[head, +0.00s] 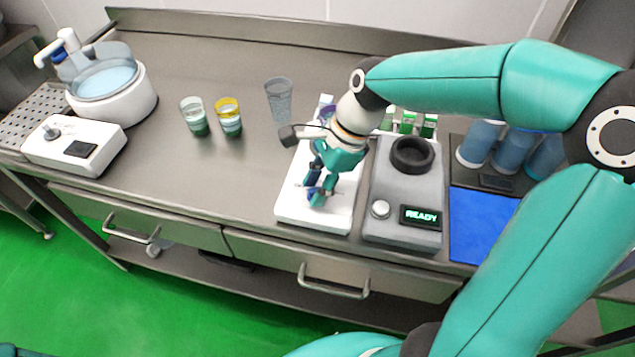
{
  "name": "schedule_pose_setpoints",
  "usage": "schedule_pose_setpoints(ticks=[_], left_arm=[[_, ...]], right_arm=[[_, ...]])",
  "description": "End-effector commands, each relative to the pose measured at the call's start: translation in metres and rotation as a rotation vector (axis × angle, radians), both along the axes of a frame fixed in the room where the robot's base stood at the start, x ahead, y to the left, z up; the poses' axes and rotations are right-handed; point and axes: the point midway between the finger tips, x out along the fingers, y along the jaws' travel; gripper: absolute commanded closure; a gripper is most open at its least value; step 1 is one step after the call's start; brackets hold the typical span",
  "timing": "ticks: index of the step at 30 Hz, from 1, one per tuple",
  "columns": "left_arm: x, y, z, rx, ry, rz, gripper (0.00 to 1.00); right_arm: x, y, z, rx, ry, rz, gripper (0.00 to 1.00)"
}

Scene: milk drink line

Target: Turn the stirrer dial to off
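My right gripper (319,196) points down over a white flat unit (284,209) at the middle of the bench. Its fingers are low, at or just above the unit's front part, and I cannot tell whether they touch it. Any dial there is hidden by the fingers, and so is the gap between them. Another white box (100,131) at the far left carries a grey dial (52,132) and a dark panel; nothing touches it. I cannot tell for sure which dial is the stirrer's. My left gripper is out of view.
A grey machine (403,180) with a black ring, a knob (380,209) and a display reading READY stands close right of the gripper. Tumblers (230,117) stand at centre left; a bowl unit (132,97) is farther left. A blue mat (479,222) lies at right.

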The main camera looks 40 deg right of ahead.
Motion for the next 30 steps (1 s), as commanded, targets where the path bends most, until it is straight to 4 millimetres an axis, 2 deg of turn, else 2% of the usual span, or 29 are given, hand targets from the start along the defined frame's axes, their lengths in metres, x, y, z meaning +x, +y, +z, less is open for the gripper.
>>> schedule_pose_setpoints(ticks=[1, 6, 20, 30], left_arm=[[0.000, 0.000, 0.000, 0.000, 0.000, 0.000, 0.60], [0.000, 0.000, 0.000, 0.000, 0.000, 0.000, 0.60], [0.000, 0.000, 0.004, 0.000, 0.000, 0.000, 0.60], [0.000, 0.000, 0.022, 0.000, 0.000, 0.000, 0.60]], right_arm=[[0.000, 0.000, 0.000, 0.000, 0.000, 0.000, 0.71], [0.000, 0.000, 0.000, 0.000, 0.000, 0.000, 1.00], [0.000, -0.001, 0.002, -0.002, -0.001, 0.038, 1.00], [0.001, 0.000, 0.004, -0.001, 0.000, 0.241, 1.00]])
